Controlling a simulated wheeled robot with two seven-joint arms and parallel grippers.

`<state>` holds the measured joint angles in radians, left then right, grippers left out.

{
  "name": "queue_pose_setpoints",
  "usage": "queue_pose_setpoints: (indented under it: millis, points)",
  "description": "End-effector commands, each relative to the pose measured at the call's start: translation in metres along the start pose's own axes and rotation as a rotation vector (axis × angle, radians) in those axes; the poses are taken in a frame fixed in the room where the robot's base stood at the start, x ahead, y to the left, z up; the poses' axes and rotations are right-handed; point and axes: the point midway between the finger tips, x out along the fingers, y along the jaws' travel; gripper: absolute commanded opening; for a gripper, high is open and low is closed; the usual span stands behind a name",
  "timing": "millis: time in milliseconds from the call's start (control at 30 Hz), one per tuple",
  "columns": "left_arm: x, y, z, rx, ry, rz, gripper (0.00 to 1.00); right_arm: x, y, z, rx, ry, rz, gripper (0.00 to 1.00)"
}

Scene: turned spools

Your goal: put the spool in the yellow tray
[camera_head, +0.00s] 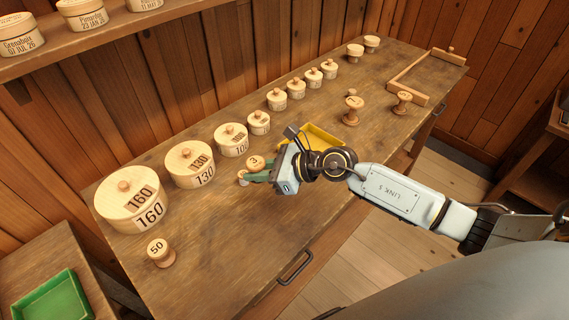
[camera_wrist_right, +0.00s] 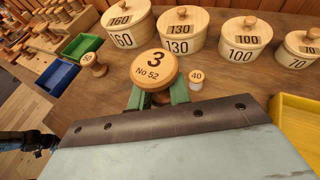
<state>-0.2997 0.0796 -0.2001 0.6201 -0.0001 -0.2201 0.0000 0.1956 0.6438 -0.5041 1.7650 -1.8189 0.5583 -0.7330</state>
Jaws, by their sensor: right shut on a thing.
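The wooden spool (camera_head: 255,162) has a round top marked "3", and in the right wrist view the spool (camera_wrist_right: 154,68) also reads "No 52". My right gripper (camera_head: 257,176) is shut on it, with green fingers (camera_wrist_right: 158,98) on either side below the top. The lower part of the spool is hidden, and I cannot tell how far it is from the table. The yellow tray (camera_head: 326,134) stands on the bench just right of the gripper, partly hidden by my right arm. The tray's edge shows at the right in the wrist view (camera_wrist_right: 297,107).
A row of lidded round boxes (camera_head: 190,163) runs along the back of the bench. A small spool marked "40" (camera_wrist_right: 196,80) stands close beside the gripper. A "50" spool (camera_head: 160,252) is at the near left. More spools (camera_head: 352,108) stand beyond the tray.

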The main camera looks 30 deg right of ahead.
Motion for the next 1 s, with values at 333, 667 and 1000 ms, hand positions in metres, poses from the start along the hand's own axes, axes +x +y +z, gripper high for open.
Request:
queue_pose_setpoints:
  millis: [333,667,1000]
  points:
    - [0.023,0.001,0.002,0.000,0.000,0.000,0.36,-0.048,-0.132,-0.004,0.164,-0.003,-0.375,0.00]
    - [0.033,0.001,0.003,0.000,-0.001,0.000,0.36,-0.108,-0.198,-0.045,0.274,0.001,-0.649,0.00]
    - [0.047,0.001,0.005,0.000,-0.001,0.000,0.36,-0.094,-0.203,-0.097,0.283,0.002,-0.674,0.00]
